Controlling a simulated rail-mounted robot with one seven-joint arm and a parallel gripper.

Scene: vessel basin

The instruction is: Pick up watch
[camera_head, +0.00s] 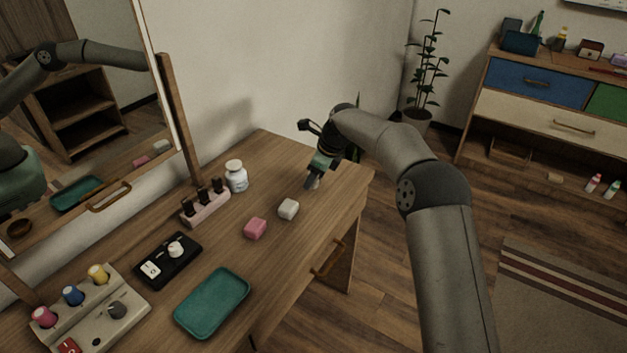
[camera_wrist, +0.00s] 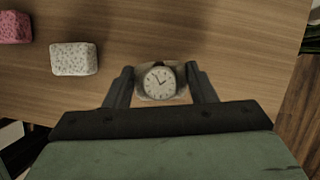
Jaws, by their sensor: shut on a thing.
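The watch (camera_wrist: 159,82) shows in the wrist view, with a round pale dial, dark hands and a light band or case around it. My gripper (camera_wrist: 160,88) has one finger on each side of it and is shut on it. In the head view my gripper (camera_head: 313,181) is over the far right part of the wooden table (camera_head: 290,262), pointing down. Only a small pale bit of the watch shows there at the fingertips. I cannot tell whether the watch touches the tabletop.
A white speckled block (camera_head: 288,209) and a pink block (camera_head: 255,228) lie left of my gripper. A white jar (camera_head: 236,176), a rack of dark bottles (camera_head: 205,206), a black device (camera_head: 168,260) and a teal tray (camera_head: 212,302) stand further left. A mirror (camera_head: 85,110) leans behind.

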